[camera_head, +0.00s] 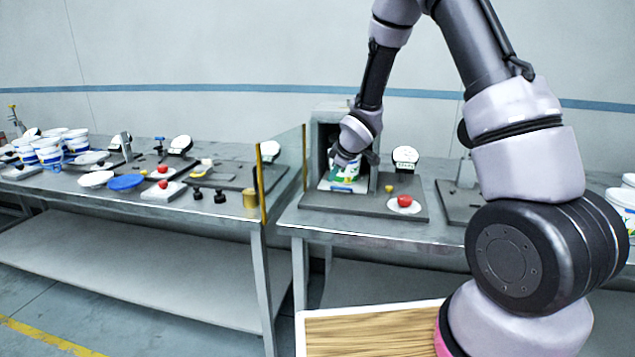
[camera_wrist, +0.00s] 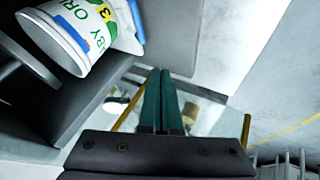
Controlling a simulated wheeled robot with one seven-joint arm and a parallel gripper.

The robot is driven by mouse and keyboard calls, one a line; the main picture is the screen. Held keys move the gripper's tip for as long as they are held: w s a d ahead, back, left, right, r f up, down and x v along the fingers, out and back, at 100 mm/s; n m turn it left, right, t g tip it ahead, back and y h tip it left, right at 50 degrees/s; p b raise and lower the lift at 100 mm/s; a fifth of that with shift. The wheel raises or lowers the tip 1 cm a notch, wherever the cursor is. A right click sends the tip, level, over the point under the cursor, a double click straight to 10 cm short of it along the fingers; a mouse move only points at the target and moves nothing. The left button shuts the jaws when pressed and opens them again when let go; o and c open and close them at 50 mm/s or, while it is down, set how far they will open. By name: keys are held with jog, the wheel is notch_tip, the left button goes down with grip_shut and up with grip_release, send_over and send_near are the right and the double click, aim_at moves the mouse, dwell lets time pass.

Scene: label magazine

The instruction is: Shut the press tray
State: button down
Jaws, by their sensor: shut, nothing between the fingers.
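The press (camera_head: 326,122) is a grey upright housing with an open front on the right-hand table. A white tub with a green and blue label (camera_head: 349,172) sits in its opening, and the tub also shows at the upper left of the wrist view (camera_wrist: 75,35). A pale slab (camera_head: 336,187) under the tub looks like the press tray; how far out it stands is hard to tell. My gripper (camera_wrist: 161,72) has its two dark green fingers together, with nothing between them. In the head view my wrist is at the press mouth and hides part of it; the fingertips are hidden there.
A glass screen with yellow edges (camera_head: 283,172) stands left of the press. A red button on a white disc (camera_head: 404,202) and a round dial (camera_head: 405,155) are to the right. Several tubs (camera_head: 48,152) and small parts crowd the left table.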

jog(key=x, duration=1)
jog(key=shift+s+a, duration=0.15)
jog(key=shift+a, duration=0.05)
jog(key=w, duration=0.1)
jog(key=w+d, duration=0.1)
jog(key=shift+w, duration=0.95)
jog(key=shift+d, duration=0.1)
